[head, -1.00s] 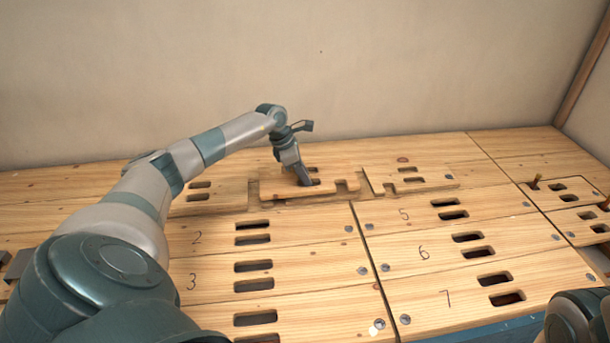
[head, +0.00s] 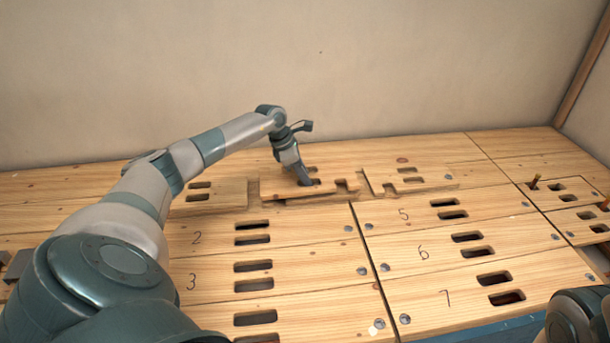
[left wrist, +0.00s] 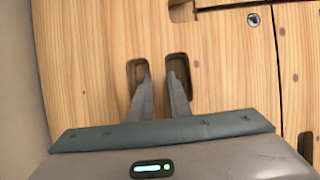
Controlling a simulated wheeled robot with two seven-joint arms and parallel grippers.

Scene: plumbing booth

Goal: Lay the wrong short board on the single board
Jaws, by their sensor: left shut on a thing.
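The short board (head: 277,190) is in my left gripper (head: 304,182), at the back middle of the bench in the head view. It has a notch at its right end and appears slightly raised, with shadow along its front edge. In the left wrist view my left fingers (left wrist: 160,78) are in the two slots of this board (left wrist: 90,50), shut on the wood between them. A slotted board (head: 222,193) lies to its left and a notched board (head: 440,179) to its right. I cannot tell which board is the single board. My right gripper is out of view.
Long slotted boards marked 2, 3 (head: 215,281), 5, 6 (head: 400,258) and 7 cover the front of the bench, fixed with screws. Small boards with pegs (head: 568,187) are at the right. A plain wall (head: 300,70) stands close behind.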

